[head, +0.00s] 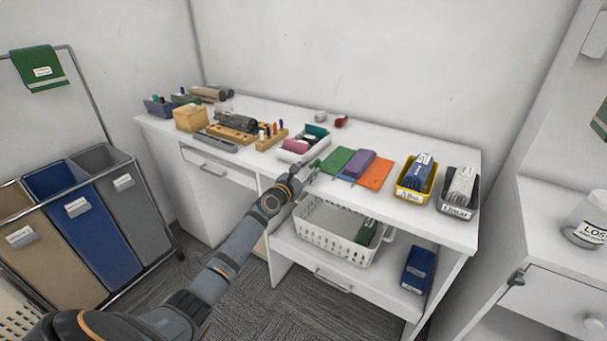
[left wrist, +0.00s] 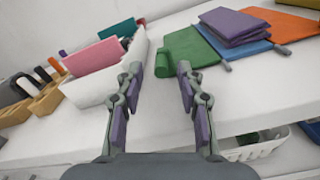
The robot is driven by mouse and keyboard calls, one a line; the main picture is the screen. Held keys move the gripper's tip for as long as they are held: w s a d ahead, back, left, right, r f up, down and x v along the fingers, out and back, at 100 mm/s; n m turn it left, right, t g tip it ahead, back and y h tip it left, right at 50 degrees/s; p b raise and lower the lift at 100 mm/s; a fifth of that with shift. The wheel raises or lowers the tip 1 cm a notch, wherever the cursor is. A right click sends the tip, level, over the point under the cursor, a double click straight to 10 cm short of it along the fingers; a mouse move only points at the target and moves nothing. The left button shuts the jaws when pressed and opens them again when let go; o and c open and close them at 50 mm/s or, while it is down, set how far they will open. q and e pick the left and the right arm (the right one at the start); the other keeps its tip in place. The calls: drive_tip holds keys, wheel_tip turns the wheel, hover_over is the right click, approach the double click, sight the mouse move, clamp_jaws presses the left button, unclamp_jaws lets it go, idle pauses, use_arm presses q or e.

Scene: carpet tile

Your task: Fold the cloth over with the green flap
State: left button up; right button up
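The cloth lies on the white desk with a green flap (head: 335,160) at left, an orange flap (head: 377,173) at right and a blue part (head: 346,179) in front. A folded purple piece (head: 360,163) lies on top in the middle. My left gripper (head: 314,170) is just left of the green flap. My right gripper is out of view.
A white bin (left wrist: 112,80) with pink and teal items stands left of the cloth. Yellow (head: 414,190) and grey (head: 459,208) labelled bins stand to its right. A white basket (head: 330,235) sits on the shelf below the desktop.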

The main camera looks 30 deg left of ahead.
use_arm(q)
drive_tip(key=shift+s, duration=2.2)
drive_tip(key=shift+a+r, duration=0.1)
